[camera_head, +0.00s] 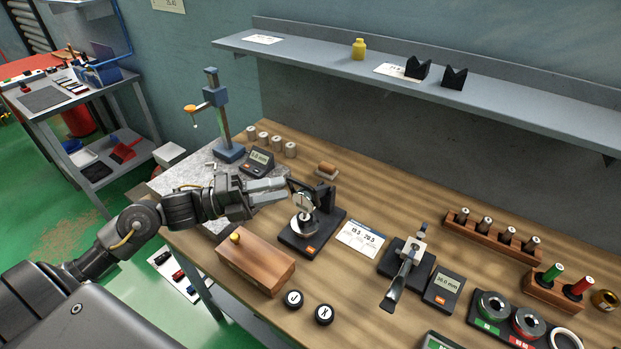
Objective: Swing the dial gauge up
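The dial gauge (303,204) has a pale round face and sits on a black stand (322,231) with an upright post, on the wooden bench. A dark arm rises beside the dial toward the post. My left gripper (288,190) reaches in from the left, its two pale fingers pointing right. Their tips are right at the dark arm and the dial's upper left side. The fingers lie close together in this view, so I cannot tell whether they touch or hold anything. My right gripper is not in view.
A wooden block (255,262) with a yellow knob stands below my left wrist. A small display (257,161) and a blue stand (228,151) are behind it. A card (361,238) and a clamp fixture (406,263) lie to the right. Two black knobs (324,314) are in front.

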